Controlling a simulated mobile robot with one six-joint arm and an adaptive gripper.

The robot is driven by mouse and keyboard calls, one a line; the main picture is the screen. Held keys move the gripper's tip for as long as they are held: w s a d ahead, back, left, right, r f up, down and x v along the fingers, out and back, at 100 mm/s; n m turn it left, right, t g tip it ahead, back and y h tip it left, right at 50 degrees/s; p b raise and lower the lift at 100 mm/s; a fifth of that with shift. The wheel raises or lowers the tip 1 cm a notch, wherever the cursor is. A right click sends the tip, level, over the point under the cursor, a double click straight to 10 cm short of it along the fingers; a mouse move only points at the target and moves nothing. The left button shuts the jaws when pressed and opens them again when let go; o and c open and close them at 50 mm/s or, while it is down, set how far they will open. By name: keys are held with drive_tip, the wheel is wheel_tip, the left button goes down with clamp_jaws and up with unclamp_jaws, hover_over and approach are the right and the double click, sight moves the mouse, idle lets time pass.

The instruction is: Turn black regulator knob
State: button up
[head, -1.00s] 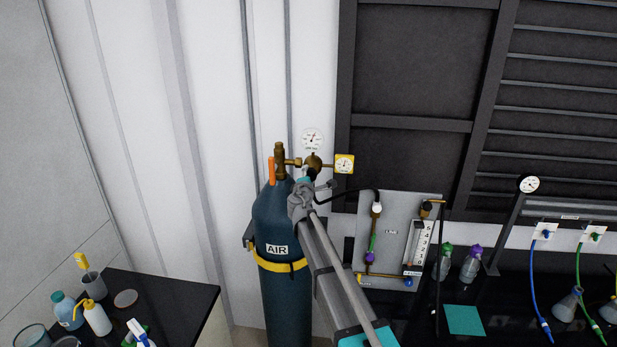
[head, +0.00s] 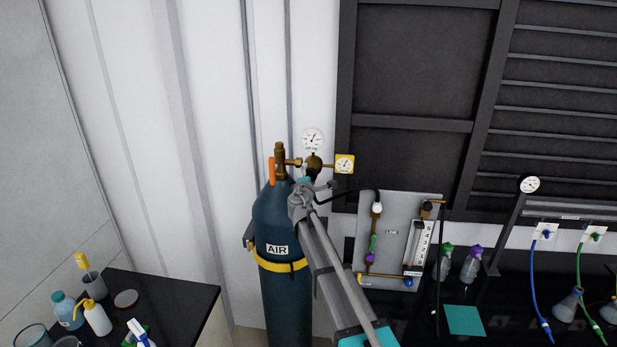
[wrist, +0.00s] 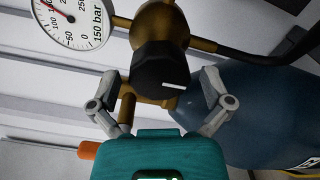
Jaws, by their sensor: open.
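The black regulator knob (wrist: 160,65) shows in the wrist view, with a white mark on its right side. It sits on the front of the brass regulator body (wrist: 162,22). My gripper (wrist: 158,76) is open, with one finger on each side of the knob. I cannot tell whether either finger touches it. In the head view the brass regulator (head: 313,162) tops the dark blue AIR cylinder (head: 278,225). There my gripper is mostly hidden behind my arm, just below the regulator, and little of the knob can be made out.
A round gauge (head: 312,138) stands above the regulator and a yellow-framed gauge (head: 344,164) is to its right. An orange handle (head: 271,171) is at the cylinder valve. A grey flow panel (head: 399,240) with a black hose is close to the right of my arm.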

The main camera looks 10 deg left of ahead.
drive_tip(key=s, duration=1.2)
drive_tip(key=shift+a, duration=0.2)
drive_tip(key=s+d+f+m+g+h+b, duration=0.25)
drive_tip(key=d+f+m, duration=0.25)
drive_tip(key=d+f, duration=0.25)
drive_tip(key=s+d+f+m+g+h+b, duration=0.1)
drive_tip(key=s+d+f+m+g+b, duration=0.25)
drive_tip(key=d+f, duration=0.4)
drive_tip(key=s+d+f+m+g+h+b, duration=0.2)
drive_tip(key=s+d+f+m+g+b, duration=0.25)
drive_tip(key=d, duration=0.45)
drive_tip(key=s+d+f+m+g+y+b, duration=0.2)
drive_tip(key=s+f+m+g+y+b, duration=0.1)
drive_tip(key=s+f, duration=0.4)
drive_tip(key=s+d+f+m+g+y+b, duration=0.2)
drive_tip(key=s+f+m+g+y, duration=0.1)
drive_tip(key=s+f, duration=0.5)
drive_tip(key=s+m+g, duration=0.1)
drive_tip(key=s+m, duration=0.1)
drive_tip(key=s, duration=0.1)
drive_tip(key=shift+s+d+f+b, duration=0.2)
drive_tip(key=shift+s+d+b, duration=0.05)
drive_tip(key=shift+s+b, duration=0.15)
